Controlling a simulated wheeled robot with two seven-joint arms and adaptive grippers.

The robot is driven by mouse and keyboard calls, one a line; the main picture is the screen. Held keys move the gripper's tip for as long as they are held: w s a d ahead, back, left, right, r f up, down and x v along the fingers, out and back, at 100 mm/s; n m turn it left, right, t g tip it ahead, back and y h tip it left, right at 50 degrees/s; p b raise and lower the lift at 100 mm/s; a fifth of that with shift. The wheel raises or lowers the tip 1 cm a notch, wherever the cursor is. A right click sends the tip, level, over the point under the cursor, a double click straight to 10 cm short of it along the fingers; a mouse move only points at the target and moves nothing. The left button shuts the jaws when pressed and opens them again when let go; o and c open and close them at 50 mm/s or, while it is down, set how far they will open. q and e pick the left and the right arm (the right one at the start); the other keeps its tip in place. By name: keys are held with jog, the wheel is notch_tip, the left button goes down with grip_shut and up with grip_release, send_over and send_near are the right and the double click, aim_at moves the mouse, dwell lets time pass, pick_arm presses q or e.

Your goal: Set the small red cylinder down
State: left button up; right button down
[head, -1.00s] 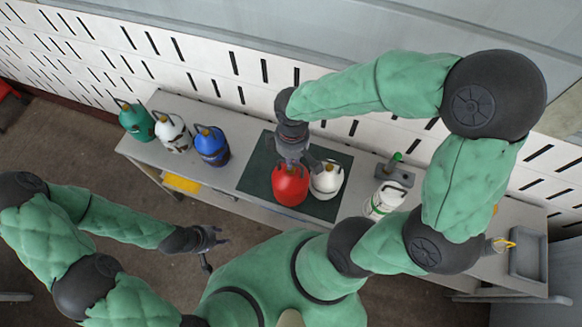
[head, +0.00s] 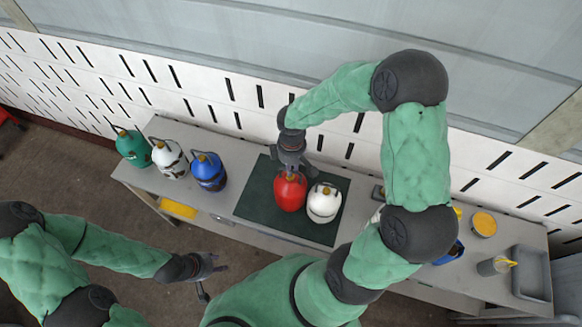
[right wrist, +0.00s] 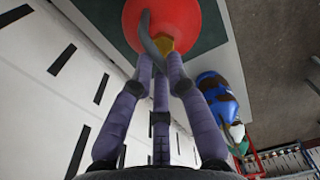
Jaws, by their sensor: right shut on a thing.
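The small red cylinder (head: 290,192) is upright at the dark green mat (head: 259,196) on the bench, just left of a white cylinder (head: 324,203). My right gripper (head: 291,170) is over its top. In the right wrist view the fingers (right wrist: 160,70) close together at the brass valve and grey handle of the red cylinder (right wrist: 185,20). I cannot tell whether its base touches the mat. My left gripper (head: 212,266) is empty in front of the bench, over the floor, with its fingers apart.
A grey tray (head: 531,274), a cup (head: 493,266) and a yellow-topped container (head: 484,223) are at the right. The slotted wall is close behind. The mat's left part is clear.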

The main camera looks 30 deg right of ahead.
aim_at(290, 187)
jog(key=shift+w+f, duration=0.1)
jog(key=shift+f, duration=1.4)
jog(key=c, duration=1.7)
grip_release()
jog(key=shift+f, duration=0.15)
jog(key=o, duration=0.5)
